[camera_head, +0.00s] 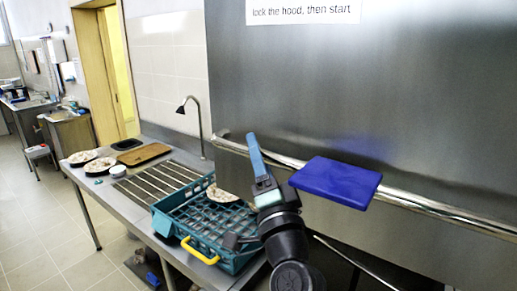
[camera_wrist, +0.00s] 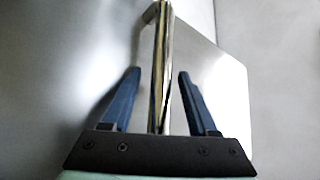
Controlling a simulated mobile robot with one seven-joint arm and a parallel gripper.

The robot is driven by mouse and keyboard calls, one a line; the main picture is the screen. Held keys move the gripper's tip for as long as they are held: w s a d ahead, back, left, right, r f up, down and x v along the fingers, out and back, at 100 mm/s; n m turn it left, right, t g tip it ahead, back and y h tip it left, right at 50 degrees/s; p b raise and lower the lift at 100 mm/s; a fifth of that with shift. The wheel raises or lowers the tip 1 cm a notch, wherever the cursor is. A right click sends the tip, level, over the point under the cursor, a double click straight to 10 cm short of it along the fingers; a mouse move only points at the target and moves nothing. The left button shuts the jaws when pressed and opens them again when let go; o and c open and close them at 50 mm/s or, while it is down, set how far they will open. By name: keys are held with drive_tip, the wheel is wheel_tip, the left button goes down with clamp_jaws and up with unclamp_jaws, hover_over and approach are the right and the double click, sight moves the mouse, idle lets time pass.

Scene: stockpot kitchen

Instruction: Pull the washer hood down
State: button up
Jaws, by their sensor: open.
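The washer hood (camera_head: 400,110) is a large brushed-steel box standing raised at the right in the head view. A long round steel handle bar (camera_head: 435,207) runs along its lower front. My gripper (camera_head: 254,152) is at the bar near its left end, with blue fingers. In the wrist view the handle bar (camera_wrist: 160,50) passes between the two open fingers (camera_wrist: 158,85), with a visible gap on each side. The bar's left end bracket shows at the top there. My wrist hides part of the area below the hood.
A teal dish rack with a yellow handle (camera_head: 203,232) sits on the steel counter under my gripper, a dirty plate (camera_head: 221,195) in it. A blue slab (camera_head: 335,182) shows in front of the bar. A tap (camera_head: 198,125) stands behind. Floor at left is open.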

drive_tip(key=shift+w+a, duration=0.1)
drive_tip(key=shift+c, duration=0.2)
clamp_jaws()
idle(1.3)
